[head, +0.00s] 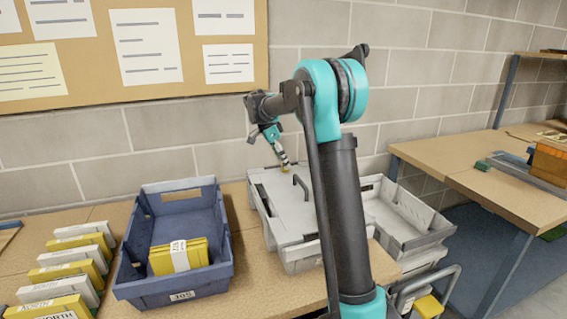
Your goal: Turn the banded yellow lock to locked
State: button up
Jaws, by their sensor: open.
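My gripper (279,153) is at the end of my teal and dark arm. It points down over the grey lidded case (262,188) on the bench, and it is open. A small yellow piece (284,169) shows right at the fingertips, on or just above the case lid. It may be the banded yellow lock, but it is too small to make out its bands or which way it is turned. I cannot tell whether the fingers touch it. A dark bar handle (301,187) stands on the lid to its right. My arm hides the case's right part.
A blue tray (130,262) holding a white-banded yellow bundle (178,257) stands left of the case. Upright yellow and white packs (75,257) line the far left. An open grey tray (413,238) is behind my arm. Another table (455,173) is at right.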

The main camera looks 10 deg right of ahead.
jog(key=v, duration=1)
jog(key=shift+r, duration=0.3)
jog(key=shift+s+a, duration=0.1)
jog(key=shift+a, duration=0.05)
